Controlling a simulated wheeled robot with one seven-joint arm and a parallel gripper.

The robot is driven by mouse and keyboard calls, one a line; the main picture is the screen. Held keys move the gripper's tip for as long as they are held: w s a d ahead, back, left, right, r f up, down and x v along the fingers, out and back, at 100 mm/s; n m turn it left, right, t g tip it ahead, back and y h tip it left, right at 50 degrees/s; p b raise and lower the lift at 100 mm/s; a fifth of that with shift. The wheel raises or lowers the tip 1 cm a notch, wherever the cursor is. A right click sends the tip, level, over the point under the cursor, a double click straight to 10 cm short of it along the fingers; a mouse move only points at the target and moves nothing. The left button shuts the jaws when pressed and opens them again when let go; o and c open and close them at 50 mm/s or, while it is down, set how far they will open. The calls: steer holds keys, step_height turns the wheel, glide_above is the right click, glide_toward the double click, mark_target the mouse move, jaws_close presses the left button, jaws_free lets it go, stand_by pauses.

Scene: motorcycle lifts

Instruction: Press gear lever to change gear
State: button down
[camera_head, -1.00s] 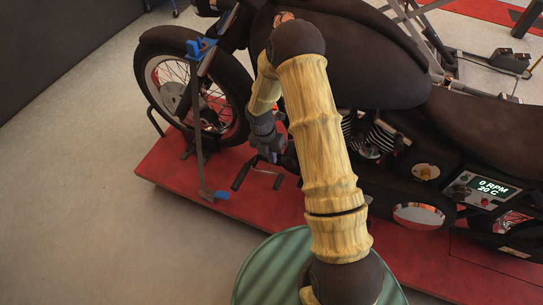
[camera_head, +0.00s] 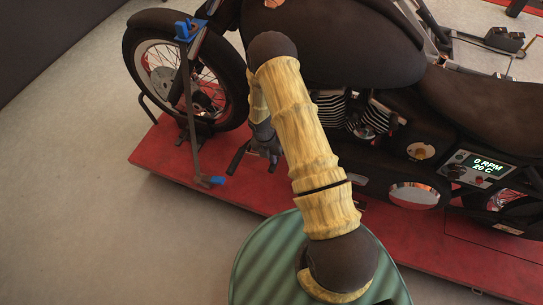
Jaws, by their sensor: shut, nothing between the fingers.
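The dark motorcycle (camera_head: 345,50) stands on the red lift platform (camera_head: 160,155). A dark foot peg (camera_head: 238,158) sticks out low on its near side, behind the front wheel. The gear lever is not clearly seen; it is likely among the dark parts beside this peg, behind my gripper. My gripper (camera_head: 271,164) is shut and empty, pointing down just right of the peg. I cannot tell whether its fingertips touch the lever. My yellow arm hides part of the engine and the area right of the gripper.
A grey stand bar with blue ends (camera_head: 188,105) rises beside the front wheel (camera_head: 185,80). Grey floor (camera_head: 80,220) is clear at the lower left.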

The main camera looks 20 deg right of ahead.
steer(key=shift+d+f+y, duration=0.2)
steer(key=shift+f+y, duration=0.1)
steer(key=shift+f, duration=0.1)
steer(key=shift+s+f, duration=0.1)
steer(key=shift+f, duration=0.25)
steer(key=shift+t, duration=0.3)
steer(key=f, duration=0.1)
steer(key=s+d+f+b, duration=0.1)
steer(key=f, duration=0.1)
steer(key=shift+s+d+f+b, duration=0.25)
steer(key=shift+d+b, duration=0.05)
step_height(320, 180, up, 15)
steer(key=p, duration=0.4)
steer(key=shift+s+d+f+y+p, duration=0.2)
steer(key=shift+d+y+p, duration=0.1)
steer(key=shift+d, duration=0.15)
